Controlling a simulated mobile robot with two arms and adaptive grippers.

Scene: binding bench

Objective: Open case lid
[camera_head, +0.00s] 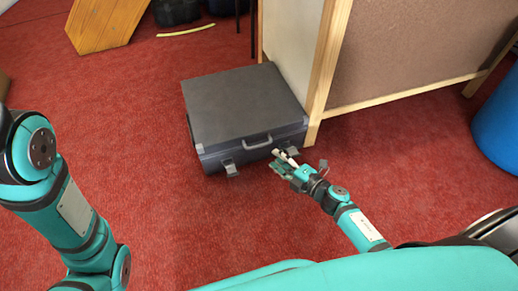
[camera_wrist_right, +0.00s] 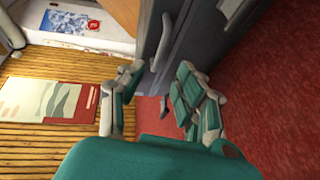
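The dark grey case (camera_head: 245,105) lies flat on the carpet, its lid down. A handle (camera_head: 257,143) is at the middle of its front. A latch (camera_head: 229,168) sticks out at the front left; another (camera_head: 293,151) shows at the front right. My right gripper (camera_head: 285,165) is at the front right of the case, close to that latch; contact cannot be told. In the wrist view my right gripper (camera_wrist_right: 155,100) has its fingers spread with nothing between them, and the dark case (camera_wrist_right: 193,40) is beyond them. My left arm shows at the left, its gripper out of frame.
A board with a wooden frame (camera_head: 325,65) stands close against the case's right side. A blue round container (camera_head: 498,120) is at the far right. Red carpet (camera_head: 160,220) is clear in front and to the left. The wrist view shows a slatted wooden surface (camera_wrist_right: 45,145).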

